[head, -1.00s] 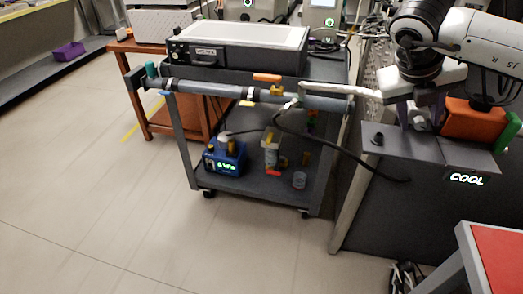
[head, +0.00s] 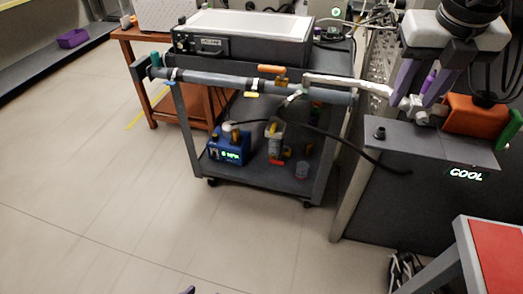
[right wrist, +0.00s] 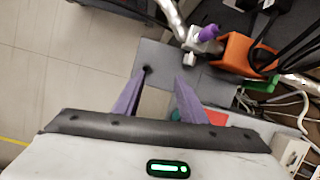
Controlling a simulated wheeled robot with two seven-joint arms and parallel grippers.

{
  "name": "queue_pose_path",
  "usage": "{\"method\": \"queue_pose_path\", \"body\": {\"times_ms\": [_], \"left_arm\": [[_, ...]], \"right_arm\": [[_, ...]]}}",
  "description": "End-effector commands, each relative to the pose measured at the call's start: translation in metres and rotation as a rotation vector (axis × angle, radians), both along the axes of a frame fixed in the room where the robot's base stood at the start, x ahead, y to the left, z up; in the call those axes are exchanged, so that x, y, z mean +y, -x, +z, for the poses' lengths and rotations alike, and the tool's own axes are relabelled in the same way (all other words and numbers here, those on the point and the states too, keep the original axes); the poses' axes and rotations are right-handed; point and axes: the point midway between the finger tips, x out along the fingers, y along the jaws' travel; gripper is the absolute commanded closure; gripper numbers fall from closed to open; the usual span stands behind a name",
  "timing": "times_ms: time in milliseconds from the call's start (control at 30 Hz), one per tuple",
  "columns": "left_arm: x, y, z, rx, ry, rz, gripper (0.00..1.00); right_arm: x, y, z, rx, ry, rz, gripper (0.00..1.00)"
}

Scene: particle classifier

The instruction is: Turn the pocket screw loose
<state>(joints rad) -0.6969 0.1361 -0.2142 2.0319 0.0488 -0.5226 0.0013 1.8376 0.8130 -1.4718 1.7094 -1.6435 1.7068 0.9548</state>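The pocket screw seems to be the small purple knob (head: 430,82) on a silver fitting (head: 418,110) at the right, where a metal-wrapped pipe ends. The knob shows clearly in the right wrist view (right wrist: 209,32), standing beyond and to the right of my fingertips. My right gripper (head: 413,97) has purple fingers pointing down in front of the fitting. In the right wrist view my right gripper (right wrist: 161,77) is open, with nothing between its fingers. A small purple tip (head: 187,291), probably my left gripper, shows at the bottom edge; its opening is out of sight.
An orange block (head: 475,115) with a green end (head: 510,129) sits beside the fitting on a dark box marked COOL (head: 430,190). A cart (head: 270,185) carries a black instrument case (head: 245,45). A red-topped table (head: 500,255) is at lower right.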

Motion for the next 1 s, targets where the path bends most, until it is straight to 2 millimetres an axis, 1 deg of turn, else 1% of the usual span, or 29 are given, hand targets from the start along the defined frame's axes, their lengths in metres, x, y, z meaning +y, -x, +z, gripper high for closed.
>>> {"method": "queue_pose_path", "body": {"times_ms": [33,200,500,800,1000], "left_arm": [[0.000,0.000,0.002,0.000,0.000,0.000,0.55],[0.000,0.000,0.006,0.000,0.000,0.000,0.55],[0.000,0.000,0.012,0.000,0.000,0.000,0.55],[0.000,0.000,0.019,0.000,0.000,0.000,0.55],[0.000,0.000,0.023,0.000,0.000,0.000,0.55]], "right_arm": [[0.009,0.001,-0.005,0.015,-0.021,0.023,0.62],[0.039,0.007,-0.022,0.056,-0.098,0.098,0.62],[0.093,0.022,-0.046,0.129,-0.251,0.214,0.62],[0.147,0.044,-0.062,0.201,-0.427,0.315,0.62],[0.183,0.062,-0.066,0.249,-0.561,0.371,0.62]]}}
